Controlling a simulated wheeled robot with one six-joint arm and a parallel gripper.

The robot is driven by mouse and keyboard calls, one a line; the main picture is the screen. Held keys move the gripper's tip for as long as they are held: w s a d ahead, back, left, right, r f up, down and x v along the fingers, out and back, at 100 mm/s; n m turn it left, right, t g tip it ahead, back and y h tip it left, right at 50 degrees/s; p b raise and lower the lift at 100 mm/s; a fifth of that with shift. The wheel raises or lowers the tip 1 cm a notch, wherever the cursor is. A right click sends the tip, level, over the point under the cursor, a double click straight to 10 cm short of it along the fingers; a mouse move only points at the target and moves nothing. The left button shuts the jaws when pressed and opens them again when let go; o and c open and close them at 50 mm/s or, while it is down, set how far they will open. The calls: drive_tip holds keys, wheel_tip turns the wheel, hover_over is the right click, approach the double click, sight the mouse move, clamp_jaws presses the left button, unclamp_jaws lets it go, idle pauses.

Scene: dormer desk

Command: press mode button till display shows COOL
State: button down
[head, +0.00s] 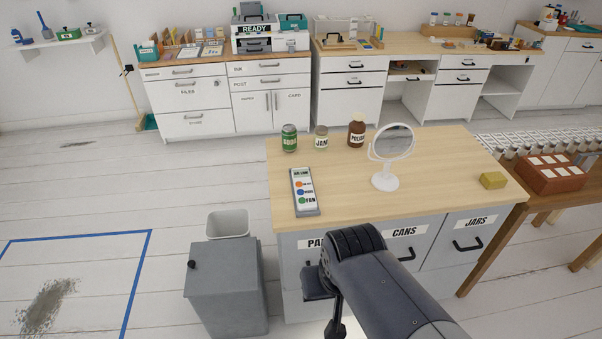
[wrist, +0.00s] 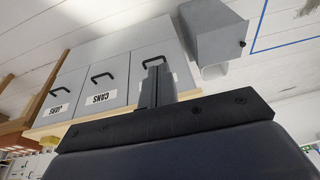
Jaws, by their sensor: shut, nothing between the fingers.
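A grey control panel (head: 305,192) lies on the left part of the light wooden desk top (head: 345,195). It has a small display at its far end, then an orange, a blue and a green button, each with a label. The green one reads FAN; the display text and the other labels are too small to read surely. My gripper (wrist: 155,64) is shut and empty in the wrist view, in front of the cabinet's drawers. In the head view my arm hangs at the desk's near side, well apart from the panel, and mostly hides the gripper. The panel is not in the wrist view.
A green can (head: 289,138), a white-lidded jar (head: 321,138) and a brown bottle (head: 356,131) stand behind the panel. A round mirror (head: 391,143) and a yellow sponge (head: 493,180) are to the right. The desk around the panel is clear.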

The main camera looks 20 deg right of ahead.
drive_tip(key=w+a+m+y+p, duration=0.3)
drive_tip(key=w+a+m, duration=0.4)
drive_tip(key=w+m, duration=0.4)
drive_tip(key=w+a+m+y+p, duration=0.2)
drive_tip(key=w+a+m+y, duration=0.4)
drive_tip(key=w+m, duration=0.5)
drive_tip(key=a+m, duration=0.1)
drive_tip(key=m, duration=0.5)
drive_tip(key=shift+w+a+p, duration=0.25)
drive_tip(key=shift+a+p, duration=0.15)
